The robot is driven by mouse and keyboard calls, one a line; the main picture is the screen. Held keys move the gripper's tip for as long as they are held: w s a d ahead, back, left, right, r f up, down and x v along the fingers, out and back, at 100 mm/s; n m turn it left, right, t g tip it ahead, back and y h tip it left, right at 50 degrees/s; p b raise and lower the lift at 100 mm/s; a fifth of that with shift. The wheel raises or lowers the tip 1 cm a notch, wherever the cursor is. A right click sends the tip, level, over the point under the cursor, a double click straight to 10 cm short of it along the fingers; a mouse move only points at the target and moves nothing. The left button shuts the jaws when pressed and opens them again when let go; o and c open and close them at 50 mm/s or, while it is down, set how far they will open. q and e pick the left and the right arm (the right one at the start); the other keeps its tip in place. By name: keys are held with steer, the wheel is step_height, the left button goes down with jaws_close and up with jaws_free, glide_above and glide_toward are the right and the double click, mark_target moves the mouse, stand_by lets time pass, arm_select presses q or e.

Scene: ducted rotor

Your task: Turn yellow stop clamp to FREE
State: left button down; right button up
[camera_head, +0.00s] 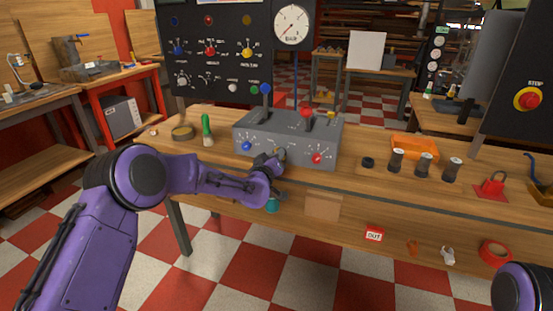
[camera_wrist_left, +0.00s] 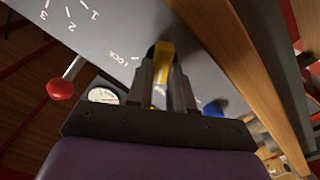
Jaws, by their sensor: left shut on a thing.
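The yellow stop clamp (camera_wrist_left: 163,55) shows in the left wrist view between the two fingers of my left gripper (camera_wrist_left: 164,80), against the grey panel face. The word LOCK is printed on the panel just left of the clamp. My left gripper is shut on the clamp and hides much of it. In the head view my left gripper (camera_head: 276,158) is at the front of the grey control console (camera_head: 290,160), between the blue knob (camera_head: 247,146) and the red knob (camera_head: 317,158). The clamp's exact angle cannot be told. My right gripper is out of view.
The wooden bench (camera_head: 350,181) carries the console. Levers with blue and red tops rise from it. A green-handled tool (camera_head: 207,130) stands left; several dark cylinders and an orange box (camera_head: 414,147) stand right. The bench's front edge runs below my left gripper.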

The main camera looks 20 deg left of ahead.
arm_select(q)
steer(key=shift+f+n+b, duration=0.2)
steer(key=shift+n+b, duration=0.15)
steer(key=shift+n, duration=0.65)
steer(key=c, duration=1)
jaws_free()
steer(key=shift+r, duration=0.1)
steer(key=s, duration=1)
steer(key=shift+s+a+b, duration=0.2)
steer(key=shift+s+b, duration=0.1)
